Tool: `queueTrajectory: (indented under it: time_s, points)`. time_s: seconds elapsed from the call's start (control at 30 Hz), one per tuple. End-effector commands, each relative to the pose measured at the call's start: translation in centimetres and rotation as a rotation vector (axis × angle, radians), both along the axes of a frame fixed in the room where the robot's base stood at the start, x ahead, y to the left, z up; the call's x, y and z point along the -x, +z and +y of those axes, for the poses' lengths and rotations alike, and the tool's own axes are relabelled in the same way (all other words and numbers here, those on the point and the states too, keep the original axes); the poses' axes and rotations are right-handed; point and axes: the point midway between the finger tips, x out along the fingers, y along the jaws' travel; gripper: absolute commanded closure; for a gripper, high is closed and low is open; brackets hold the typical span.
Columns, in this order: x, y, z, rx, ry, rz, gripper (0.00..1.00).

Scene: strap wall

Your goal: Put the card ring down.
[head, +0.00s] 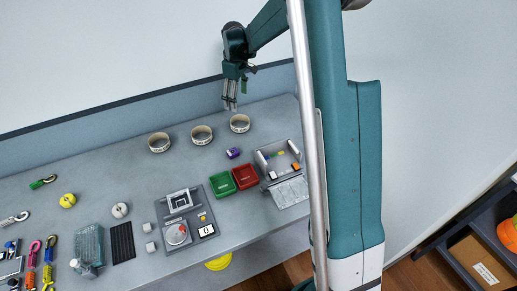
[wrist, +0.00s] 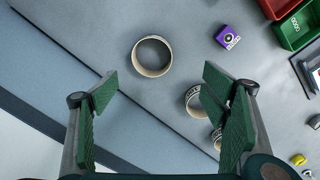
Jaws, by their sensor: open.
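Three beige card rings lie on the grey table near its back edge: a left ring (head: 159,142), a middle ring (head: 202,134) and a right ring (head: 239,123). I cannot tell which one the task means. My gripper (head: 230,105) is above the table's back edge, close to the right ring. In the wrist view my gripper (wrist: 158,90) is open, with nothing between its fingers. One ring (wrist: 136,57) rests beyond the fingertips, apart from them. Two other rings are partly hidden behind the right finger.
A purple block (head: 233,153) sits in front of the rings. A green tray (head: 221,184), a red tray (head: 245,176) and a grey open box (head: 284,192) stand nearer the front. A blue-grey wall strip (head: 130,118) runs behind the table. Several small things crowd the left.

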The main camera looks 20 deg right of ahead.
Motion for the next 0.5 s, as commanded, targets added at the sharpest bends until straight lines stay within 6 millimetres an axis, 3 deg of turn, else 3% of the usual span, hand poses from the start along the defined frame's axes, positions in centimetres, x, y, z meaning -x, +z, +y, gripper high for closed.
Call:
queueTrajectory:
  time_s: [0.5]
  points:
    - [7.6, 8.7, 2.6, -0.005, -0.133, -0.106, 0.27]
